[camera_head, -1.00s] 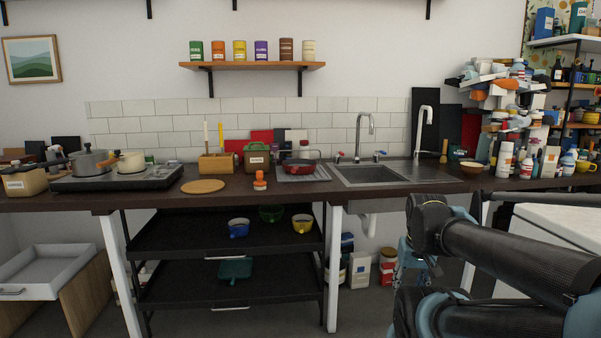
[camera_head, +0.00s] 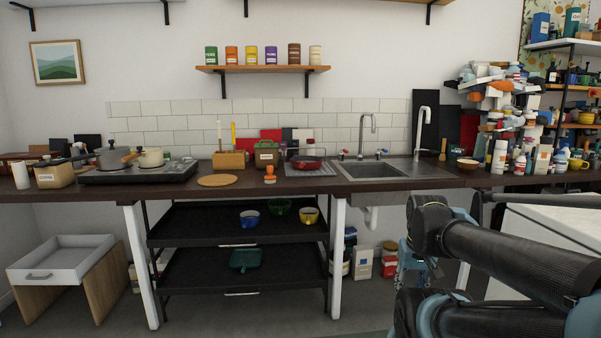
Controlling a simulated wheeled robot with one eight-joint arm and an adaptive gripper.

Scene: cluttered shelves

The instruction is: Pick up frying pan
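My dark arm links fill the lower right of the head view. My gripper does not show, so its fingers and any contents cannot be seen. Both pan-like things are well away from the visible arm.
The sink (camera_head: 375,171) is right of the mat. A white drawer unit (camera_head: 62,255) stands at left. Floor in front is clear.

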